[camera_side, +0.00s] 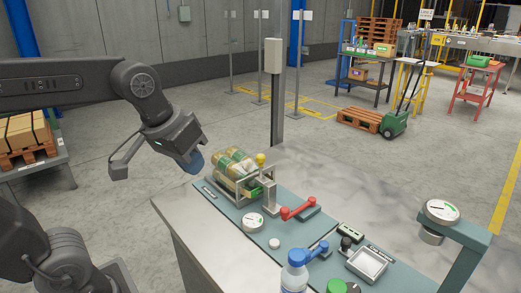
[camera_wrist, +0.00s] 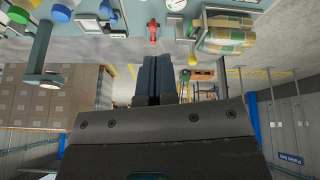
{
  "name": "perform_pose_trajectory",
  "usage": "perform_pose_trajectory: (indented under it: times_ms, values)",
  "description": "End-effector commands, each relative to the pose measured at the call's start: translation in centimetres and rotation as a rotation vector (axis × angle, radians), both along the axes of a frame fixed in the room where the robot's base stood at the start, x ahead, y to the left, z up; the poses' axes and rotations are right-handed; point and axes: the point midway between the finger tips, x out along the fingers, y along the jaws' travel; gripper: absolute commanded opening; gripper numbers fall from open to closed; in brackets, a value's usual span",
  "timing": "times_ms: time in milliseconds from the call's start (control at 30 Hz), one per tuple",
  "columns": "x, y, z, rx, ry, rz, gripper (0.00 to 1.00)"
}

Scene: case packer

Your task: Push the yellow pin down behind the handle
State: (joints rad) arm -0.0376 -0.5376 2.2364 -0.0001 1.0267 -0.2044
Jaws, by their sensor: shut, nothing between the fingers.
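The yellow pin (camera_side: 261,159) stands upright on top of a grey post beside the rack of wrapped packs. In the wrist view the yellow pin (camera_wrist: 193,60) shows right of my fingertips. The red handle (camera_side: 298,209) lies low on the station, right of the post, and shows in the wrist view (camera_wrist: 153,32) above my fingertips. My gripper (camera_side: 194,164) has blue fingers that are shut and empty. It hangs in the air left of the packs, clear of the pin. The fingers also show in the wrist view (camera_wrist: 155,60). The pin's lower part is not visible.
Wrapped packs (camera_side: 233,168) sit in a metal rack between my gripper and the pin. A round white dial (camera_side: 252,222), a blue-capped bottle (camera_side: 295,273) and a grey tray (camera_side: 368,264) stand nearer the front. A gauge on a bracket (camera_side: 442,211) rises at right.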

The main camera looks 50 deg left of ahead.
Motion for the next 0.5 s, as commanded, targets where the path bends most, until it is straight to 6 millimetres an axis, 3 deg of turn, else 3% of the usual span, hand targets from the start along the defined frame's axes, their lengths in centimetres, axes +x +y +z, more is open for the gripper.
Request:
perform_pose_trajectory:
  times_ms: [200,500]
  values:
    - [6.5,1.7,3.7,-0.09,0.086,0.264,0.0]
    - [15.0,4.8,6.1,-0.188,0.192,0.636,0.0]
